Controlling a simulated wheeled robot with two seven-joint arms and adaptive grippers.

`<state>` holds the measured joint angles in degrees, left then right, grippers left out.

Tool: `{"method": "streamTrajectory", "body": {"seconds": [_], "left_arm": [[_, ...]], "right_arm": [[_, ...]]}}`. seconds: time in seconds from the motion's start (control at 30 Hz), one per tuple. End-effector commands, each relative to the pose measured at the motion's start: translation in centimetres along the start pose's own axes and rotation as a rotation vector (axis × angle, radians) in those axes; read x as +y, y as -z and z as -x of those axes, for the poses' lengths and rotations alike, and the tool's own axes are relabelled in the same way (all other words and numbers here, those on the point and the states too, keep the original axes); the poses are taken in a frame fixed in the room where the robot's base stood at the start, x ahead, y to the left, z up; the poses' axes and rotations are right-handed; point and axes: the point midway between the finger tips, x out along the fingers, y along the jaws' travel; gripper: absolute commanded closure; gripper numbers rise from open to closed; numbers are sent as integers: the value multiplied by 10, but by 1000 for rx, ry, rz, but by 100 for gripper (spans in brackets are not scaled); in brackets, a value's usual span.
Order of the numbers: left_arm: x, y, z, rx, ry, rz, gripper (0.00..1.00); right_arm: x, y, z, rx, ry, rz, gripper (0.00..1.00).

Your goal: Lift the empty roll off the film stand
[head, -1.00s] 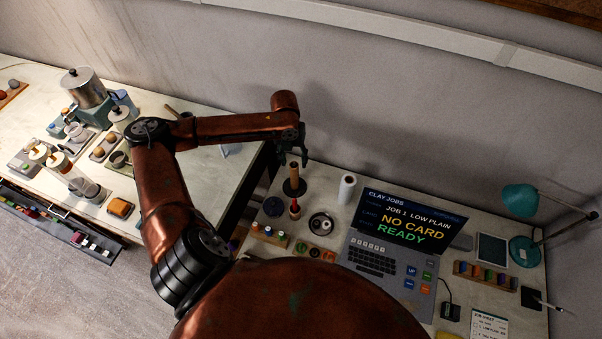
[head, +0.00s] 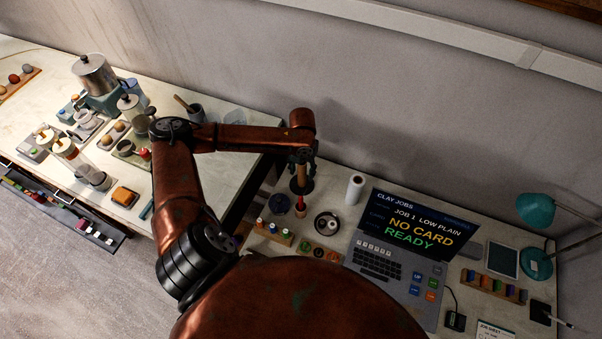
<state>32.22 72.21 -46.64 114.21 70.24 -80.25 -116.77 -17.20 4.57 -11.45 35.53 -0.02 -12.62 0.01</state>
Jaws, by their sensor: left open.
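The empty roll (head: 302,172) is a bare brown tube standing upright on the film stand. The film stand shows a dark round flange (head: 301,187) below the tube and a red and dark post under it. My left gripper (head: 303,161) is open, pointing down at the top of the tube, with its fingers seeming to be at either side of the upper end. The fingers partly hide the tube's top, and I cannot tell whether they touch it. My right gripper is out of view.
A white roll (head: 354,188) stands just right of the film stand. A round dark dish (head: 327,224) with pale pieces lies in front, and a wooden rack of small bottles (head: 272,231) at front left. The laptop (head: 404,235) stands to the right.

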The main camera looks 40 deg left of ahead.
Motion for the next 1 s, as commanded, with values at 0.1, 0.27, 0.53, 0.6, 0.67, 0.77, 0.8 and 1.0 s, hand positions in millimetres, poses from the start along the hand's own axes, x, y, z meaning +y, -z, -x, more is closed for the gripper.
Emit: {"method": "streamTrajectory", "body": {"seconds": [0.1,0.27,0.53,0.6,0.67,0.77,0.8,1.0], "left_arm": [[0,0,1,0,0,1,56],[1,0,1,0,0,1,67],[1,0,1,0,0,2,86],[1,1,1,0,0,1,91],[1,0,1,0,0,2,93],[1,0,1,0,0,2,94],[1,0,1,0,0,2,94],[1,0,6,-1,0,1,94]], "right_arm": [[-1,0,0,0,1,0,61],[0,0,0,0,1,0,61],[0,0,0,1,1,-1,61],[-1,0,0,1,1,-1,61],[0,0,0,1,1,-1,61],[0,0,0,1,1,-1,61],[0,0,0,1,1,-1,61],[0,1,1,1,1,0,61]]}}
